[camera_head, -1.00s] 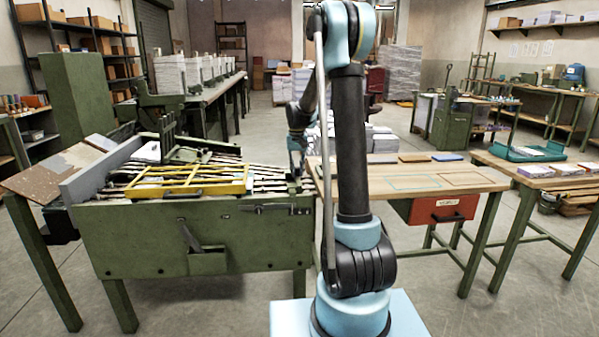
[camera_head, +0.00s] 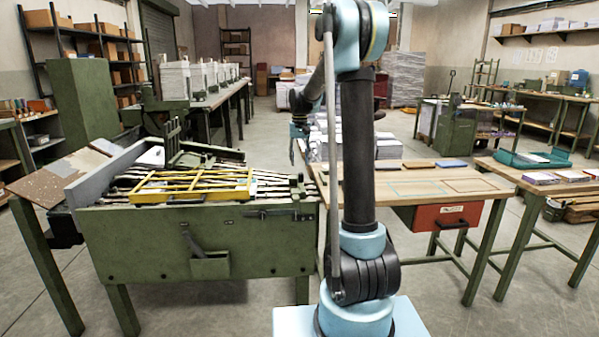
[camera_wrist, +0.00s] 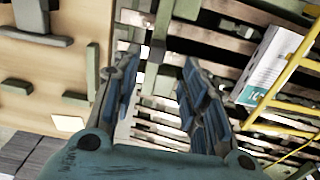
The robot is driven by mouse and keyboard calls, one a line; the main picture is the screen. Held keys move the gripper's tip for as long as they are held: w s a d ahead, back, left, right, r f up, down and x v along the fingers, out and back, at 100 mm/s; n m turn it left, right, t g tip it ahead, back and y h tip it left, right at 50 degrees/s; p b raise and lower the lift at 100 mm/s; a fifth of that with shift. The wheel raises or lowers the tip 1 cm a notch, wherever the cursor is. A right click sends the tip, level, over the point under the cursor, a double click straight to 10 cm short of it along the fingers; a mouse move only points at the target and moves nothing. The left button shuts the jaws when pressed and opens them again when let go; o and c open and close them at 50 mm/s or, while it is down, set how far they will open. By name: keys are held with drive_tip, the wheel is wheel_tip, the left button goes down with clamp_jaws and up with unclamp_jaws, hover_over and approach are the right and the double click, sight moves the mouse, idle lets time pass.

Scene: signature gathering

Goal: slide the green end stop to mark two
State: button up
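The green machine (camera_head: 150,245) carries a slatted bed with a yellow frame (camera_head: 190,187) across it. A small green block (camera_head: 297,190), possibly the end stop, stands at the bed's right end. In the wrist view, a green upright part (camera_wrist: 158,35) shows beyond my fingertips; I cannot tell for sure that it is the end stop. My gripper (camera_wrist: 152,75) is open, with a clear gap between its blue-padded fingers and nothing held. It hangs above the slats. No mark numbers are readable.
A wooden table (camera_head: 420,182) with flat pads and a red drawer (camera_head: 447,214) stands right of the machine.

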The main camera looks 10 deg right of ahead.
drive_tip(key=shift+r, duration=2.15)
drive_tip(key=s+d+t, duration=0.1)
drive_tip(key=s+d, duration=0.1)
drive_tip(key=s, duration=1)
drive_tip(key=s+d, duration=0.3)
drive_tip(key=s, duration=1)
drive_tip(key=s+d+f+t, duration=0.1)
drive_tip(key=s+d+f, duration=0.1)
drive_tip(key=s+f, duration=1.3)
drive_tip(key=s, duration=0.4)
